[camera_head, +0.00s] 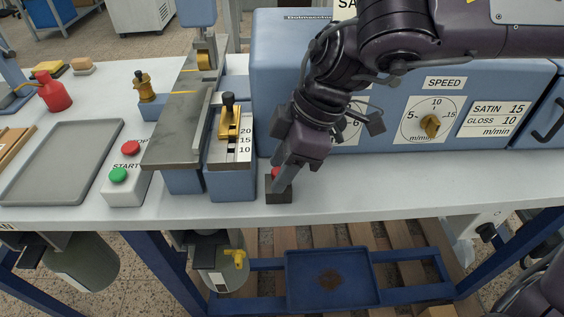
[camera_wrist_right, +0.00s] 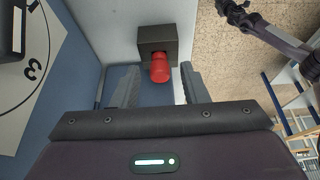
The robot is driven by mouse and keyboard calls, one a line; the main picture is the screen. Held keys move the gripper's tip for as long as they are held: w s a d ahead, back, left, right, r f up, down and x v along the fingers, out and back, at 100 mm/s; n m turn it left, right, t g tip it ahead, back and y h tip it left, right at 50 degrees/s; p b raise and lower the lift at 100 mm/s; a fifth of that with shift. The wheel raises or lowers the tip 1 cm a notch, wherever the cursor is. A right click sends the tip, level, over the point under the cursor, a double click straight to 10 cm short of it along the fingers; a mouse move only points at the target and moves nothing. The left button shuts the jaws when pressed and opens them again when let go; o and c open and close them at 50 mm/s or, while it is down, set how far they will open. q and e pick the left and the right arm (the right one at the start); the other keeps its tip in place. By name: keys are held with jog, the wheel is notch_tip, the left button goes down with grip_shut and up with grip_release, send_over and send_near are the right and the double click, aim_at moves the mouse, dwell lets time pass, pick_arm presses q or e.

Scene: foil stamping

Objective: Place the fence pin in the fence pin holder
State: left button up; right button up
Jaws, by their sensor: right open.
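The fence pin, with a red knob (camera_head: 275,172), stands at the dark square block that looks like the fence pin holder (camera_head: 279,193), near the table's front edge. In the right wrist view the red pin (camera_wrist_right: 160,70) rises from the notch of the dark block (camera_wrist_right: 158,38). My right gripper (camera_head: 284,170) is open and points down at the pin. Its fingers (camera_wrist_right: 159,77) lie on either side of the red knob, with gaps on both sides. How deep the pin sits is hidden. A dark arm, likely my left, shows at the top right of the wrist view; its jaws are unclear.
The blue machine housing (camera_head: 380,115) with the speed dial (camera_head: 433,124) stands behind. The fence unit with a brass clamp (camera_head: 229,125) is to the left. A start/stop box (camera_head: 127,180) and grey tray (camera_head: 62,165) lie farther left. The front table strip to the right is clear.

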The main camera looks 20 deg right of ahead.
jog(key=shift+r, duration=0.2)
pick_arm(q)
jog(key=shift+s+a+f+p, duration=0.15)
jog(key=shift+s+p, duration=0.1)
jog(key=shift+s, duration=0.25)
jog(key=shift+s+a+f+p, duration=0.1)
jog(key=shift+s+a+p, duration=0.1)
jog(key=shift+s, duration=0.25)
pick_arm(e)
jog(key=v, duration=1.2)
pick_arm(q)
jog(key=shift+d+r, duration=0.15)
